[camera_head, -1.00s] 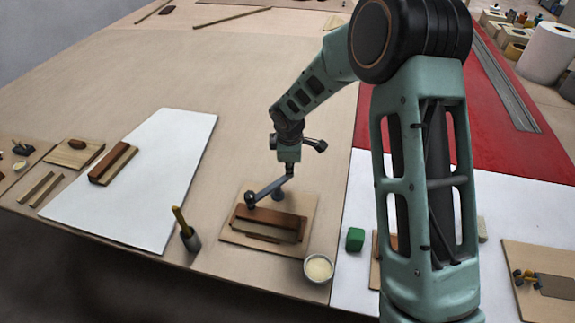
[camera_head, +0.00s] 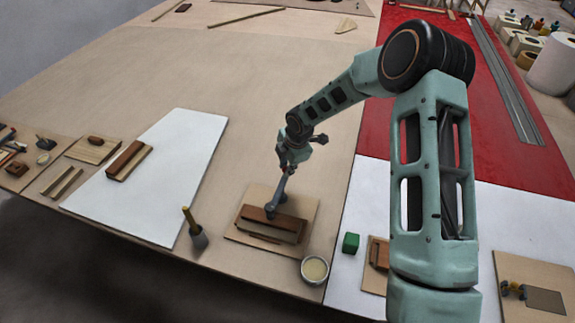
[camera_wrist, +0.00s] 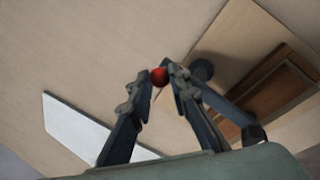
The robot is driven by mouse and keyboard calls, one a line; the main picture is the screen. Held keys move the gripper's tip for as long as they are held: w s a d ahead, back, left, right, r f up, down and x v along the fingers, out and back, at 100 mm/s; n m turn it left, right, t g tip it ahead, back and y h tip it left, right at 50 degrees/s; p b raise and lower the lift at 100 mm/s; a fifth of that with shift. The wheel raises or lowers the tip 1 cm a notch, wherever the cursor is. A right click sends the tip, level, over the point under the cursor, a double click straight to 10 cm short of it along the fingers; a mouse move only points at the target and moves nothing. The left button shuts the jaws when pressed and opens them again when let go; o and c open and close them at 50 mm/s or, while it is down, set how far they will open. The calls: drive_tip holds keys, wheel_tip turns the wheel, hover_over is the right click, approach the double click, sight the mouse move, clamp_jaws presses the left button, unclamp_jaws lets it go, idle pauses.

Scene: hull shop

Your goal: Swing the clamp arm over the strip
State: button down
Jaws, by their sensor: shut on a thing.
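The clamp arm (camera_head: 280,190) is a dark grey bar on a wooden board (camera_head: 308,204). Its lower end shows at the back edge of the reddish-brown strip (camera_head: 286,222); I cannot tell whether it touches. My gripper (camera_wrist: 159,84) is shut on a red ball knob (camera_wrist: 159,76) between its fingertips. In the wrist view the clamp arm (camera_wrist: 232,116) runs right of the fingers, its far end near the strip (camera_wrist: 255,85). A dark round foot (camera_wrist: 202,70) stands on the board behind the fingers. The knob is hidden in the head view.
A cream-filled bowl (camera_head: 314,270) stands near the board's front right corner, and a green block (camera_head: 351,242) is to its right. A pot with a yellow handle (camera_head: 194,230) stands left of the board. The bench behind the board is clear.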

drive_tip(key=shift+a+r, duration=0.1)
drive_tip(key=c, duration=1.8)
unclamp_jaws()
drive_tip(key=v, duration=1.2)
